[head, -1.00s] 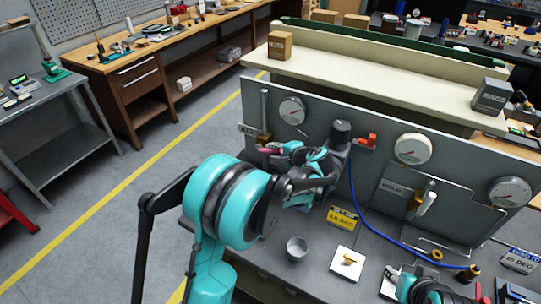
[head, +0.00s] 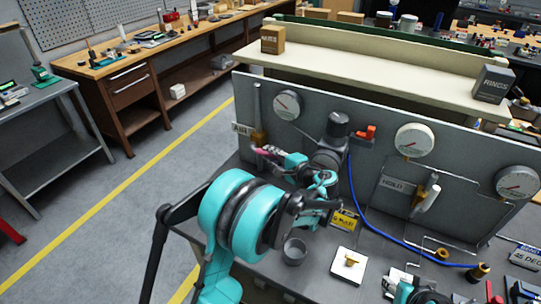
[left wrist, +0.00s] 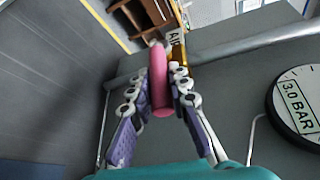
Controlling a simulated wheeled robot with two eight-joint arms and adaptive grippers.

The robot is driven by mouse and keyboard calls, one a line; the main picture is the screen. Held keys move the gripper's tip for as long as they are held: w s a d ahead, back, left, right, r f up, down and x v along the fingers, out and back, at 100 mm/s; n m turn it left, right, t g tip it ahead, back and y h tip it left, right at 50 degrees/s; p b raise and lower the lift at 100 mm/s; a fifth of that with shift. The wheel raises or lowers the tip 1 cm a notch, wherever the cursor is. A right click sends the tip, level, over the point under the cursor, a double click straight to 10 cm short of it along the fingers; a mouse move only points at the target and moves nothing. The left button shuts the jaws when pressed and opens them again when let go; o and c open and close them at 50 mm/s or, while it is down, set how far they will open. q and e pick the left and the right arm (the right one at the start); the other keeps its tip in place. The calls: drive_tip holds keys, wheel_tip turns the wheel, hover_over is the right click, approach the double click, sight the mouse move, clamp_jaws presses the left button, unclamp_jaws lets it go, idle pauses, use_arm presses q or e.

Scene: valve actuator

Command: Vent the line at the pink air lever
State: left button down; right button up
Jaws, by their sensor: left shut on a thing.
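The pink air lever (head: 265,152) sits on a brass valve (head: 258,137) at the left end of the grey panel, beside the AIR label (head: 242,129). In the left wrist view the lever (left wrist: 159,82) lies lengthwise between the fingers, its far end at the brass valve fitting. My left gripper (head: 277,156) is shut on the lever; in the left wrist view its two fingers (left wrist: 158,92) press on both sides of it. My right gripper's fingers cannot be made out; only part of the right arm shows at the bottom right of the head view.
A gauge (head: 287,105) is above and right of the lever; in the left wrist view a dial reads 3.0 BAR (left wrist: 298,100). A grey cup (head: 294,251) and a white plate with a brass piece (head: 347,278) stand on the bench. A blue hose (head: 368,223) crosses the bench.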

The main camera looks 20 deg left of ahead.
use_arm(q)
drive_tip(key=c, duration=1.4)
unclamp_jaws()
